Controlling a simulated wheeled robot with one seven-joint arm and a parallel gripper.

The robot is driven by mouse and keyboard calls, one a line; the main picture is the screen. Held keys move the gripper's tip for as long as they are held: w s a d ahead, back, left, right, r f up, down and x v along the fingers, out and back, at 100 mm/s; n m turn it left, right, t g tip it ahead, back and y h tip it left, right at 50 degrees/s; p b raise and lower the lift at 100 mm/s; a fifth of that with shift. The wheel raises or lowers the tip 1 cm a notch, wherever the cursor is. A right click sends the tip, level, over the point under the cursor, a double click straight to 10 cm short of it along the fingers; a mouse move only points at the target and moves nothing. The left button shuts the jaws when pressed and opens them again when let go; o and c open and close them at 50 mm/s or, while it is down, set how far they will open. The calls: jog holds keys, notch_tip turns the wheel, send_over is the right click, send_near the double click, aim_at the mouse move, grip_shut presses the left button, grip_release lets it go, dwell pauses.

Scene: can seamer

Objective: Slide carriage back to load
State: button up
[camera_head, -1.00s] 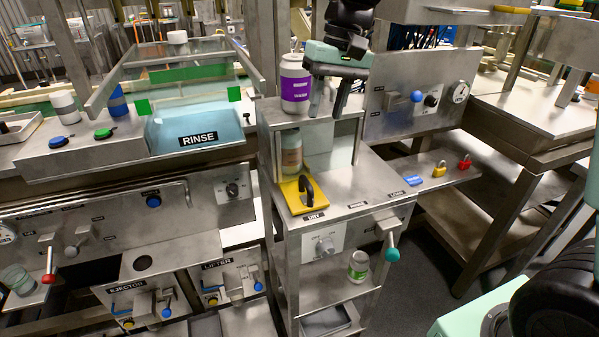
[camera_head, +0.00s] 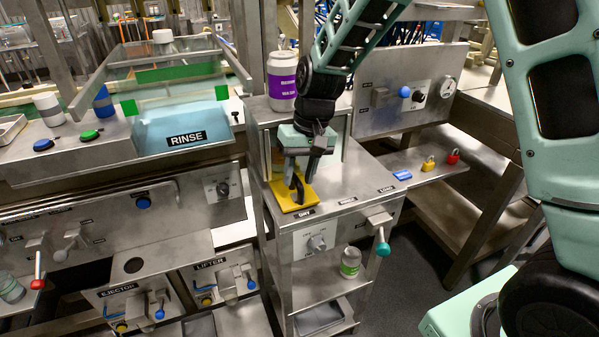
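The carriage is a yellow plate (camera_head: 284,203) with a black arched handle (camera_head: 298,190), on the steel machine top at the left-hand label. That label seems to read DRY. The labels to its right seem to read RINSE and LOAD (camera_head: 385,189).
A white and purple can (camera_head: 282,80) stands on the housing behind my gripper. A lever with a teal knob (camera_head: 383,249) juts from the machine front. Blue, yellow and red padlocks (camera_head: 428,164) lie on the right shelf. The machine top right of the carriage is clear.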

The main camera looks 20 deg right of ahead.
grip_shut()
jog(key=d, duration=2.2)
jog(key=shift+d+p, duration=0.25)
jog(key=shift+p, duration=0.15)
jog(key=shift+d, duration=0.1)
grip_release()
jog(key=shift+r, duration=0.1)
jog(key=d+r, duration=0.3)
jog(key=r, duration=1.4)
jog(key=shift+d, duration=0.15)
